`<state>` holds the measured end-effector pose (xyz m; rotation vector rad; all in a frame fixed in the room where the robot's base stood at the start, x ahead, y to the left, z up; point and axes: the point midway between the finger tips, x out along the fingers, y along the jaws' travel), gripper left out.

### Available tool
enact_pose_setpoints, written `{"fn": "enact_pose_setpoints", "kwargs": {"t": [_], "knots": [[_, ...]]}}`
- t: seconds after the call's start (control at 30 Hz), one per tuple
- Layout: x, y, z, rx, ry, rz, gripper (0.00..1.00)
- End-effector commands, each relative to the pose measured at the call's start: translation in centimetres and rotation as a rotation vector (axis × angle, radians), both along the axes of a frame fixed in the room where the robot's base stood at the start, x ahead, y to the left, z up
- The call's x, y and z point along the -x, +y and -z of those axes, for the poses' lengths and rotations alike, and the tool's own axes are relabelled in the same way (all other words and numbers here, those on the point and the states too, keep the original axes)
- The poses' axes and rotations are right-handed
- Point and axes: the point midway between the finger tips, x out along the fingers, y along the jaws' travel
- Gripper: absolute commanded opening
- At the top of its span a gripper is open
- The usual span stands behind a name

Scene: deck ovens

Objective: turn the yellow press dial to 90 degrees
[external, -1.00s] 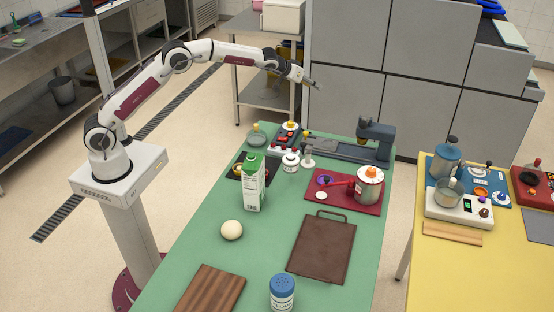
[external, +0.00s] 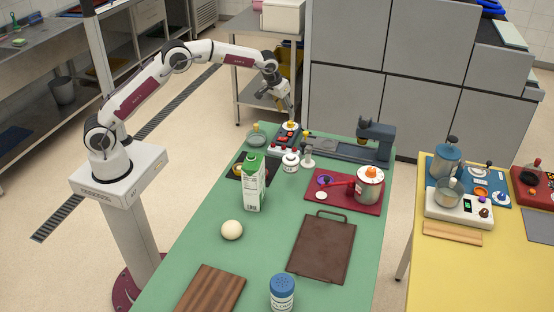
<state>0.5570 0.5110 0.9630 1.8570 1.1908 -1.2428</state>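A small yellow knob (external: 290,126) sits on a pale round top at the far end of the green table, on a dark unit with red and white parts (external: 283,146). It looks like the yellow press dial, but it is too small to read its angle. My gripper (external: 288,108) points downward just above and behind this knob, apparently not touching it. The fingers are too small to show whether they are open or shut.
A grey-blue machine (external: 376,136) stands to the right at the table's back. A white jar (external: 290,162), a milk carton (external: 252,187) and a pot (external: 369,187) stand nearer. A brown tray (external: 321,250) lies in front.

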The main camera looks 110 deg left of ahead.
Motion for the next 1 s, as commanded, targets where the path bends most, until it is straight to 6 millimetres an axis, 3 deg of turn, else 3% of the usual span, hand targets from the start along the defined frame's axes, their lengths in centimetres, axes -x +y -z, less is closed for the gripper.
{"fn": "enact_pose_setpoints", "kwargs": {"t": [0.33,1.0], "knots": [[-0.2,0.4,1.1,0.000,0.001,0.000,0.39],[-1.2,2.6,6.8,-0.002,-0.001,-0.001,0.39]]}}
